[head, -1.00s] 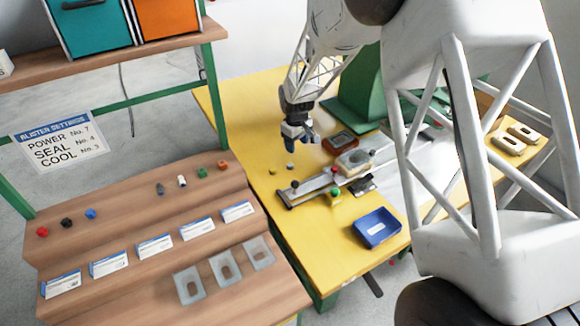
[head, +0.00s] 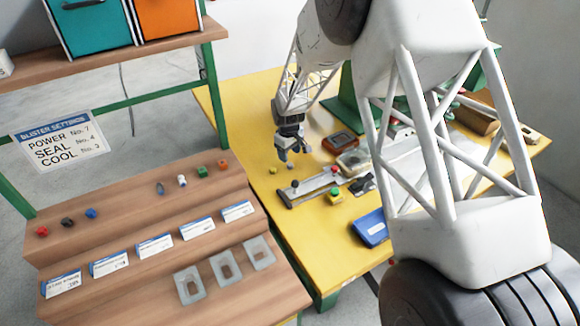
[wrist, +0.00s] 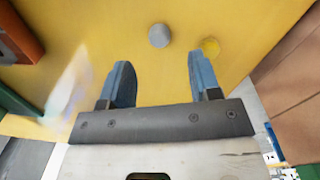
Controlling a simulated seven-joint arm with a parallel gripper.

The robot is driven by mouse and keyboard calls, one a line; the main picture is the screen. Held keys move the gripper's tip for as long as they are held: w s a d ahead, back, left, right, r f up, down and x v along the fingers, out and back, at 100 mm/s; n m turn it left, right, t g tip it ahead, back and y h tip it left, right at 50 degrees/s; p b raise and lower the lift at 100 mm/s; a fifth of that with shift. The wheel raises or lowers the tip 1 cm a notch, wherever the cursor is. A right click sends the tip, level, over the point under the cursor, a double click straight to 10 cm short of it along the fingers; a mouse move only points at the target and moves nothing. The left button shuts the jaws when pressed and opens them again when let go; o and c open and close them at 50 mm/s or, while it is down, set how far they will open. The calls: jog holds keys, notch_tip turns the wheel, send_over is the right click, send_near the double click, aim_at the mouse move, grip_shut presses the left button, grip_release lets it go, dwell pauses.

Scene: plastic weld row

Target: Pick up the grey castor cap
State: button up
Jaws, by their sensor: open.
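The grey castor cap (wrist: 159,35) is a small round grey disc lying on the yellow table top. In the wrist view it sits just beyond my fingertips, between their lines. In the head view the grey cap (head: 290,166) shows small, close below my gripper (head: 294,156). My gripper (wrist: 159,62) is open, with two blue fingers apart and nothing between them. A similar yellow disc (wrist: 210,47) lies to the right of the grey cap; it also shows in the head view (head: 272,170).
A metal rail fixture (head: 315,187) with coloured knobs lies in front of the gripper. A dark orange-rimmed tray (head: 341,142) and a blue bin (head: 371,228) are to the right. A stepped wooden rack (head: 135,205) with small parts and cards stands left.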

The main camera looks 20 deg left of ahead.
aim_at(290, 164)
jog(key=shift+f, duration=0.2)
jog(key=shift+w+d+f, duration=0.1)
jog(key=shift+w+f, duration=0.05)
jog(key=shift+f, duration=2.4)
jog(key=c, duration=1)
